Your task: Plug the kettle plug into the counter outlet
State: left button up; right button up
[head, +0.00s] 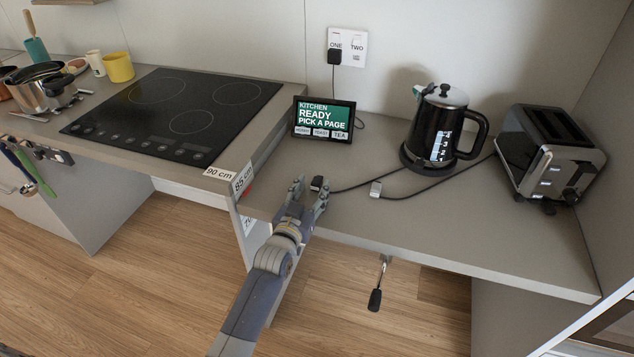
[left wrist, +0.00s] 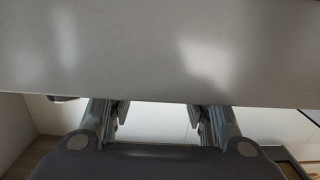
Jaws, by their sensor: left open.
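The kettle (head: 439,128) is black with a silver lid and stands on its base on the lower counter. A dark cord runs left from it to a small black plug (head: 317,183) lying on the counter. My left gripper (head: 310,191) is open at the counter's front-left part, its fingertips close to the black plug; I cannot tell whether they touch it. In the left wrist view the open fingers (left wrist: 160,112) show with nothing seen between them. The wall outlet (head: 348,47) has sockets labelled ONE and TWO; a black plug (head: 335,57) sits under ONE. My right gripper is not in view.
A small display (head: 323,119) stands below the outlet. The raised cooktop counter (head: 213,166) is at left. A crank handle (head: 375,299) hangs below the counter's front edge.

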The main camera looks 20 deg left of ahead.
aim_at(318, 182)
pick_arm(q)
jog(key=shift+w+f, duration=0.15)
jog(key=shift+w, duration=1.25)
grip_shut()
